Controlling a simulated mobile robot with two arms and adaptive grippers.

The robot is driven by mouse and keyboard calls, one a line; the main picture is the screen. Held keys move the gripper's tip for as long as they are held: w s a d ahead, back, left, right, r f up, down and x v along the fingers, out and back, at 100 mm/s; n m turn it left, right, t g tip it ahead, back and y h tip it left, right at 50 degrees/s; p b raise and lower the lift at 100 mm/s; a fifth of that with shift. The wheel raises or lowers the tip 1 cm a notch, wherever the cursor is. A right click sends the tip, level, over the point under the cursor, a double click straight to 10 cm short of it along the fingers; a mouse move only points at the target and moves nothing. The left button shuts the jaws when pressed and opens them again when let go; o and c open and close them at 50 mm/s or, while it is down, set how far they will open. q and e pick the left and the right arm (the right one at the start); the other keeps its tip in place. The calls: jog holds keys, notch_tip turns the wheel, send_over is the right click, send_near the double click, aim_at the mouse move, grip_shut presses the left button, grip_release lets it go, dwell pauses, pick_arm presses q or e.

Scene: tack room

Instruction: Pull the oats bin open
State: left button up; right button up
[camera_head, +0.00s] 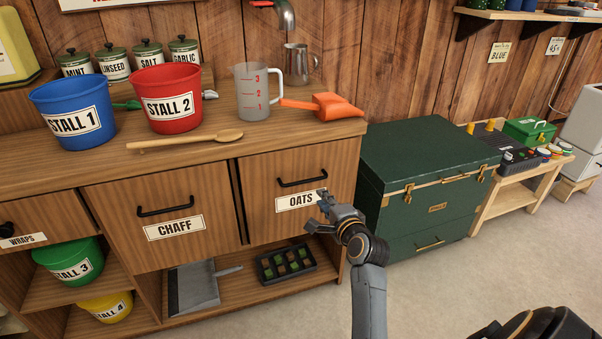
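The oats bin (265,215) is a wooden front with an OATS label and a black bar handle (302,181), right of the chaff bin. Its front looks closed, about level with the chaff front. My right gripper (317,207) is in front of the bin's right part, just below and right of the handle, by the label's right end. Its fingers are spread and hold nothing. They look apart from the handle; the exact distance to the front is unclear. My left gripper is not in view.
The chaff bin (130,222) is to the left. A green trunk (425,165) stands close on the right of the cabinet. On the counter are blue (73,108) and red buckets (164,125), a jug (252,105) and an orange scoop (335,106). Floor before the trunk is clear.

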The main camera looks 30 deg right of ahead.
aim_at(308, 181)
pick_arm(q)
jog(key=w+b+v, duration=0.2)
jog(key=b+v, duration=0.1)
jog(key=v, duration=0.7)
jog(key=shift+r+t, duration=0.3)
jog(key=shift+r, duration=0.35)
pick_arm(e)
jog(key=shift+x, duration=6.35)
jog(key=shift+c, duration=0.2)
grip_shut()
